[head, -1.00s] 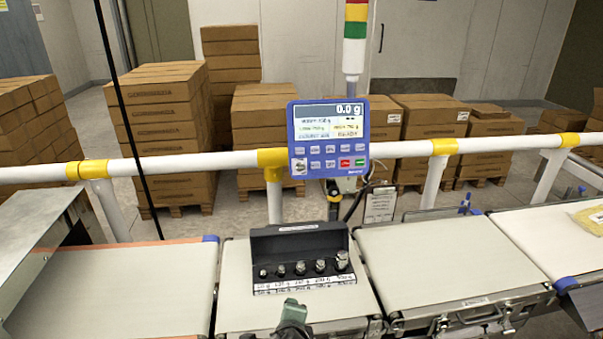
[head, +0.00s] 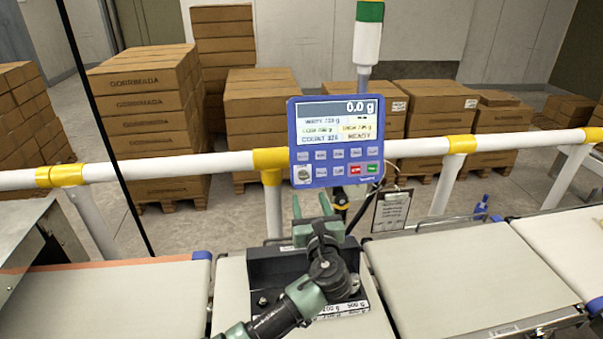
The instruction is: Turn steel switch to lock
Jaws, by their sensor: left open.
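The steel switch (head: 303,174) is a small round metal piece at the lower left corner of the blue control panel (head: 335,141), beside the button rows. Its exact angle is too small to tell. My left gripper (head: 311,204) is open and empty, its two green fingers pointing up just below the panel's lower edge. It looks apart from the switch. My right gripper is out of view.
The panel hangs on a white rail (head: 220,163) with yellow joints. Below my gripper a black weight case (head: 268,272) stands on the belt, partly hidden by my arm. A clipboard (head: 391,210) hangs right of the gripper. Cartons (head: 150,100) stand behind.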

